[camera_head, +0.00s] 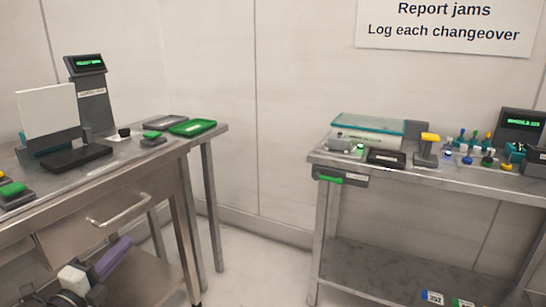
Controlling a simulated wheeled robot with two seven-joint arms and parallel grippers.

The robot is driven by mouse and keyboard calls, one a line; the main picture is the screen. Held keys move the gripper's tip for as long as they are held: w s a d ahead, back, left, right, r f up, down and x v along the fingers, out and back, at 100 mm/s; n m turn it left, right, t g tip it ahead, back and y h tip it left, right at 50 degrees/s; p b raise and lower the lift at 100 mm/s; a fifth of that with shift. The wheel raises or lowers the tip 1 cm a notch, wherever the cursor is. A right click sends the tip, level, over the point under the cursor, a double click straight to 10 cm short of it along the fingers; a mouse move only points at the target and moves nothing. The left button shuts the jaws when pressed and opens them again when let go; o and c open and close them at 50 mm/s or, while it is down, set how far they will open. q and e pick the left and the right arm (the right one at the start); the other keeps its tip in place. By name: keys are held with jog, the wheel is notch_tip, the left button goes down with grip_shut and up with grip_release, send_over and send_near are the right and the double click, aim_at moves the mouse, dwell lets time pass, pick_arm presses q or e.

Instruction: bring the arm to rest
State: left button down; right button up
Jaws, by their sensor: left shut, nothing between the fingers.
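My left gripper (84,277) is at the lower left, in front of the left bench and below its top. It is shut and empty, and touches nothing that I can make out. White, purple and dark parts of my left arm show around it, and the bottom edge cuts off the rest. My right gripper is not in view.
The left steel bench (185,150) carries a screen post (90,95), a white panel (48,110) and a green tray (193,127); a handle (120,210) juts from its front. The right bench (450,180) holds a lidded box (368,128). Floor between is clear.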

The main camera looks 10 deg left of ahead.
pick_arm(q)
jog(key=s+d+f+n+g, duration=0.3)
jog(key=s+d+f+n, duration=0.5)
jog(key=d, duration=0.3)
jog(key=s+d+f+n+g, duration=0.3)
jog(key=s+d+f+n, duration=0.3)
jog(key=s+d+f, duration=0.35)
jog(key=s+d+n+g+h+p, duration=0.25)
jog(key=s+d+n+g, duration=0.2)
jog(key=s+d, duration=0.55)
notch_tip(320, 180, up, 9)
jog(key=w+a+p, duration=0.1)
jog(key=p, duration=1.4)
jog(key=shift+w+t+p, duration=0.3)
jog(key=shift+w+t, duration=0.05)
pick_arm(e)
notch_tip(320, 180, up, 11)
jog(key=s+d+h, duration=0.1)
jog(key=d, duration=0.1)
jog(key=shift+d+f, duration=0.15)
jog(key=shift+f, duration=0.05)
pick_arm(q)
jog(key=shift+r+y, duration=0.1)
jog(key=shift+y, duration=0.15)
